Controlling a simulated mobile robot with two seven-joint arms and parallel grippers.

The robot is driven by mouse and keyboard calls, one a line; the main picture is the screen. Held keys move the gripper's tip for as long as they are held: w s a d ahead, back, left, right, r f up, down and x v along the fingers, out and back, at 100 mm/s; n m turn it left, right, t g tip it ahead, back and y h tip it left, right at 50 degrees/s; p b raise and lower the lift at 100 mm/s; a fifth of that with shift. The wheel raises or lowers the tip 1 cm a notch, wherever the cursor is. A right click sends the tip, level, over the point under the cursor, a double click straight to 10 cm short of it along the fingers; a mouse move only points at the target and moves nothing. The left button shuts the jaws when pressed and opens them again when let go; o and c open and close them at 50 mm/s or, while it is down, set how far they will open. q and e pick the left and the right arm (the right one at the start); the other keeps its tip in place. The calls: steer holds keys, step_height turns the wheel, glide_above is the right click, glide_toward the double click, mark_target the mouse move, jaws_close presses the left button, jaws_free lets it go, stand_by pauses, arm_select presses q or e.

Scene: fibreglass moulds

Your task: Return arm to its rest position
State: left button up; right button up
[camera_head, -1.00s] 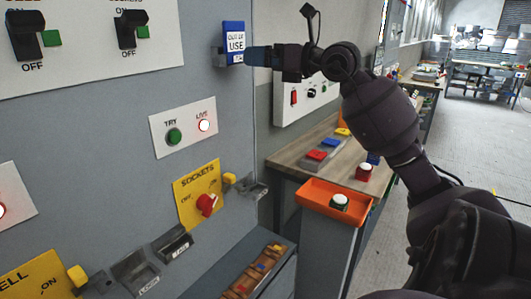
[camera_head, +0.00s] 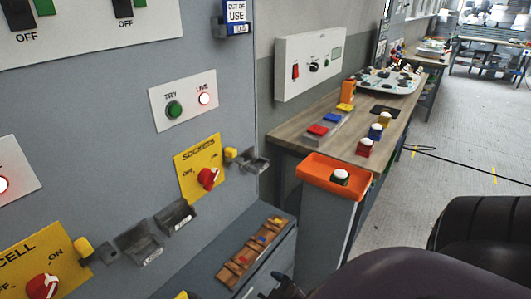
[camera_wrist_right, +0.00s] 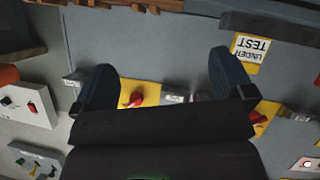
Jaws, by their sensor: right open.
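My right gripper (camera_wrist_right: 162,60) is open in the right wrist view, with nothing between its two dark fingers. My right arm (camera_head: 400,275) shows as dark links at the lower right of the head view, low in front of the bench and clear of the panel. The blue and white "OUT OF USE" sign (camera_head: 236,14) sits in a holder near the panel's top right edge, apart from the arm. My left gripper is not in view.
The grey panel carries a yellow SOCKETS switch (camera_head: 200,172) and small trays. An orange tray (camera_head: 320,170) on a post and a wooden bench (camera_head: 392,125) stand to the right. An "UNDER TEST" sign (camera_wrist_right: 248,48) shows upside down in the wrist view. Floor lies open at right.

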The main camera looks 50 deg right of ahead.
steer(key=s+a+f+m+g+y, duration=0.1)
steer(key=s+a+f, duration=0.2)
steer(key=a, duration=0.1)
steer(key=shift+s+a+f+m+g, duration=0.15)
steer(key=shift+a+m+g, duration=0.15)
steer(key=shift+m, duration=0.1)
stand_by(0.9)
